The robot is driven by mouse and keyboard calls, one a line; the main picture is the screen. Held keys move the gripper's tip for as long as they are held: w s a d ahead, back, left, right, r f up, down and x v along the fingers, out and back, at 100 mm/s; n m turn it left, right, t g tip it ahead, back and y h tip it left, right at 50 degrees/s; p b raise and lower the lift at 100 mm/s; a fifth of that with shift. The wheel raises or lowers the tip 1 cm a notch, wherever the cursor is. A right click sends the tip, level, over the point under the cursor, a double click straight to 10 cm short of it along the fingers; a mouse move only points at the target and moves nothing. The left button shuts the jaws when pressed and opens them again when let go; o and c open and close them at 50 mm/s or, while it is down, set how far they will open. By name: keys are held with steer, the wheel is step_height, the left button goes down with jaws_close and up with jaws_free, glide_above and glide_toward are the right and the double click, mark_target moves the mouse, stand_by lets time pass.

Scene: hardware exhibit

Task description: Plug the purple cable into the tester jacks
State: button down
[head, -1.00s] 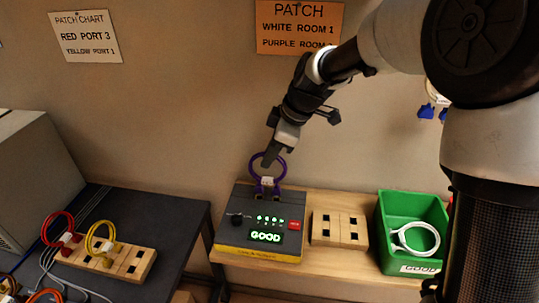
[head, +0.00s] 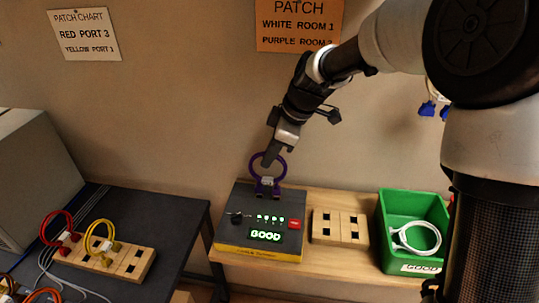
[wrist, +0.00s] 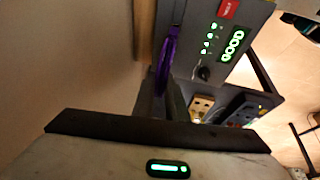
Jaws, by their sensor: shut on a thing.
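The purple cable (head: 281,164) is a loop standing upright at the back edge of the tester (head: 240,240). Its lower ends meet the tester's top rear, where the jacks are; the exact seating is hidden. The tester is a dark box with a yellow front strip, a black knob, a red button and a lit green display reading GOOD. My gripper (head: 267,163) is shut on the purple cable, above the tester's rear. In the wrist view the purple cable (wrist: 168,55) runs up from between my fingers beside the tester (wrist: 205,50).
A wooden socket block (head: 340,228) stands right of the tester. A green bin (head: 384,235) beyond it holds a white cable (head: 416,252). On the dark table at left, red (head: 55,218) and yellow (head: 92,228) cables sit in another block. Wall signs hang behind.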

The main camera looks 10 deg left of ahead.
steer(key=shift+f+b, duration=0.65)
steer(key=shift+b, duration=0.15)
stand_by(1.3)
stand_by(0.3)
steer(key=c, duration=1)
jaws_free()
steer(key=shift+c, duration=0.2)
steer(key=p+v, duration=0.3)
steer(key=v, duration=0.4)
steer(key=shift+r, duration=0.25)
